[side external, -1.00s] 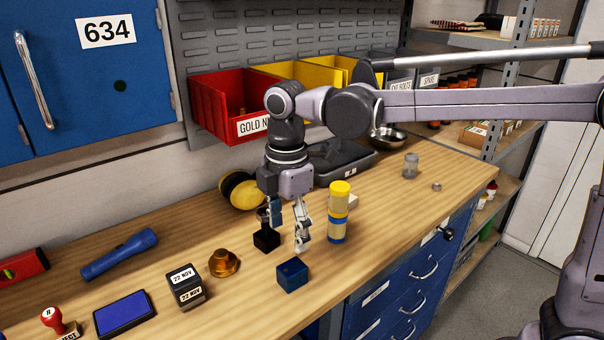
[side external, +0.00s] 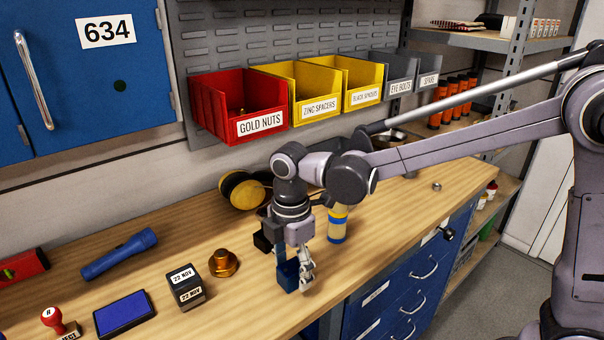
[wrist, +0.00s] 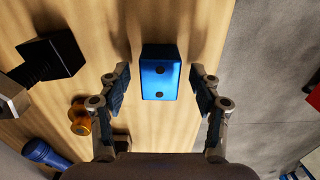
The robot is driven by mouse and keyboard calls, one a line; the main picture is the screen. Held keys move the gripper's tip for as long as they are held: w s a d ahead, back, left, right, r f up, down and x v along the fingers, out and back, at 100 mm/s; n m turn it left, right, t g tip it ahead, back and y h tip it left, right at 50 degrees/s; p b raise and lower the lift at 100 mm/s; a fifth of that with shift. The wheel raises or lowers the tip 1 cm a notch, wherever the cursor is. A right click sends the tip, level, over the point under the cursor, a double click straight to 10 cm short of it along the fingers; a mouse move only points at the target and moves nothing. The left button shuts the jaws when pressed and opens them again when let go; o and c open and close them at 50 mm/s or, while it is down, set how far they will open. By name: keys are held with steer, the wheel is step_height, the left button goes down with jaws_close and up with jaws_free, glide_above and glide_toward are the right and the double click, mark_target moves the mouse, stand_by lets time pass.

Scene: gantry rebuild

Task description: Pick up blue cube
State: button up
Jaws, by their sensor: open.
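The blue cube (side external: 289,274) stands on the wooden bench near its front edge. In the wrist view, the blue cube (wrist: 160,75) shows two dark dots on its face and lies between the fingertips, with a gap on each side. My gripper (side external: 295,277) is low over the bench at the cube, with its fingers at the cube's sides. In the wrist view my gripper (wrist: 161,78) is open and its fingers are apart from the cube. The fingers hide part of the cube in the side view.
A brass piece (side external: 223,263), a black date cube (side external: 187,287) and a blue ink pad (side external: 124,313) lie to the left. The bench's front edge is close by.

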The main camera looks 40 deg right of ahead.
steer(key=shift+f, duration=0.65)
steer(key=shift+c, duration=0.3)
jaws_close()
steer(key=shift+r, duration=0.1)
